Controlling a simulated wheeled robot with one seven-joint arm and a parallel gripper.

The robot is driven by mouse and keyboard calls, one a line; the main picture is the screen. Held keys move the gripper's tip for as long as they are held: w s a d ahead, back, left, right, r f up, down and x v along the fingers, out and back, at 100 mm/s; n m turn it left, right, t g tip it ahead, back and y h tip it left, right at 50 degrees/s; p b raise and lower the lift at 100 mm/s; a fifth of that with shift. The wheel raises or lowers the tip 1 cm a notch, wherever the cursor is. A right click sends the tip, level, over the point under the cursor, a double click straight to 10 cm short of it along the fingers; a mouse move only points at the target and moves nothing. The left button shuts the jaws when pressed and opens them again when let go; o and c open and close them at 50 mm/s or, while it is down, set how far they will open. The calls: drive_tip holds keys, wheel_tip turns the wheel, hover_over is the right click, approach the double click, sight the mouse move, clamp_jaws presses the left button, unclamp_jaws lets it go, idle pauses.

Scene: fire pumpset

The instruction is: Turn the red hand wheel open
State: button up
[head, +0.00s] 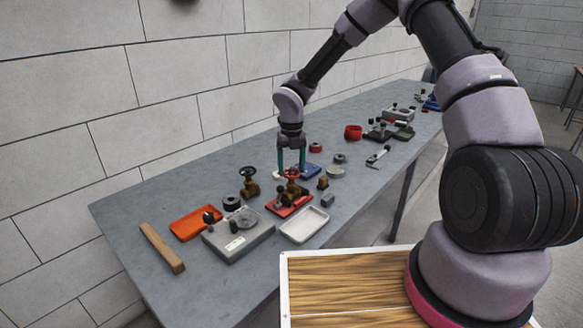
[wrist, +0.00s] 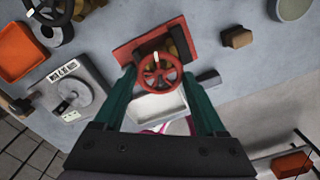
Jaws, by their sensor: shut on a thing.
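The red hand wheel (head: 291,173) sits on a brass valve (head: 293,188) on a red base plate (head: 283,210), on the grey bench. My gripper (head: 291,172) points down over the valve. Its two green fingers are on opposite sides of the wheel, shut on its rim; it also shows in the wrist view (wrist: 160,78). The exact finger contact is hard to see.
A second valve with a dark hand wheel (head: 248,172) stands to the left. A white tray (head: 304,226), a grey scale (head: 240,236), an orange tray (head: 190,222) and a wooden bar (head: 162,248) lie nearby. Blue, black and grey parts lie behind and right.

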drive_tip(key=shift+n, duration=1.3)
drive_tip(key=o, duration=1.3)
wheel_tip(320, 180, up, 11)
drive_tip(key=shift+f, duration=0.1)
